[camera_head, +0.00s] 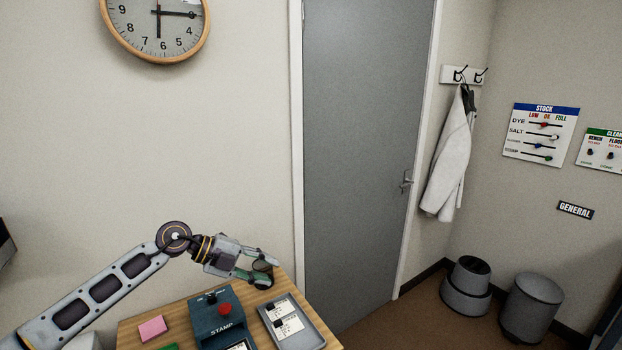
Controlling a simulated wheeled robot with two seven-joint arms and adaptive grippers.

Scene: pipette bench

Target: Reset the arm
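My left arm comes in from the left. My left gripper (264,266) is above the back right part of the wooden table (136,325), behind the tray with cards. Its fingers look spread around a small dark and greenish shape. I cannot tell whether that shape is part of the fingers or a separate object. My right gripper is not in view.
On the table are a dark blue stamp machine (213,320) with a red knob, a grey tray (305,331) with cards and a pink pad (152,328). A grey door (362,150) is behind. Two grey bins (467,288) (531,308) stand at right.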

